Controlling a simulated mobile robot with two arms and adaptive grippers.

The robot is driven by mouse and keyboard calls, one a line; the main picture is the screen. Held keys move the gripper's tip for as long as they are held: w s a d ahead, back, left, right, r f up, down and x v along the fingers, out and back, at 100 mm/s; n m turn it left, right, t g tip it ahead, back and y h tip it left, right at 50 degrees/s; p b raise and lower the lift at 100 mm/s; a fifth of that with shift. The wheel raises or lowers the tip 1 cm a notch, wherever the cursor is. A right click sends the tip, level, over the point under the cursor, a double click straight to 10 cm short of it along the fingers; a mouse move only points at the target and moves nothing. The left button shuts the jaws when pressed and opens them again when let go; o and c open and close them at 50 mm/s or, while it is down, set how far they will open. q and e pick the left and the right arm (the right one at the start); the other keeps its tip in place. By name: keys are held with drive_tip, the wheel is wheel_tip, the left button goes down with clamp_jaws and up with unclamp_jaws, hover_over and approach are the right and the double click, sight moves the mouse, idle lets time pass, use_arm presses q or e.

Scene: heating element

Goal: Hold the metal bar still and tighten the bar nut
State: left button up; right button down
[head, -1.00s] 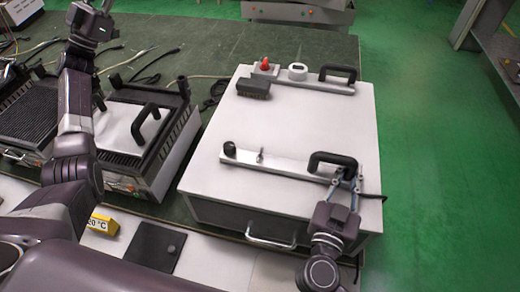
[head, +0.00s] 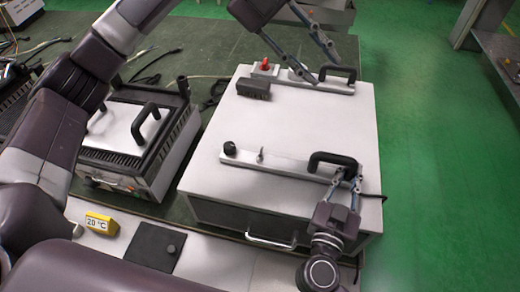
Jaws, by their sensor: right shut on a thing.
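The front metal bar (head: 285,167) lies across the white box top, with a black knob (head: 229,148) at its left, a small upright metal nut or stud (head: 261,155) and a black handle (head: 330,157) at its right. My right gripper (head: 348,173) is shut on the bar's right end, beside the handle; the exact contact is partly hidden. A rear metal bar (head: 340,88) with its own black handle (head: 338,71) lies at the far edge. My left gripper (head: 316,63) is open above that bar, its fingers spread and covering part of it.
The white box (head: 290,120) has a red light (head: 265,64) and a dark brush-like block (head: 254,88) near its back. A grill-like appliance (head: 140,140) stands left. A yellow 20 °C block (head: 101,222) and black plate (head: 155,247) lie in front. The box top's middle is clear.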

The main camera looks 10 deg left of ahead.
use_arm(q)
drive_tip(key=s+a+f+y, duration=0.3)
drive_tip(key=f+y, duration=0.3)
drive_tip(key=f, duration=0.2)
drive_tip(key=m+t+y, duration=0.1)
drive_tip(key=y, duration=0.3)
hover_over(260, 156)
wheel_tip(260, 156, down, 5)
wheel_tip(260, 156, down, 11)
drive_tip(key=shift+s+f, duration=0.1)
drive_tip(key=shift+f, duration=0.05)
drive_tip(key=shift+c, duration=0.7)
clamp_jaws()
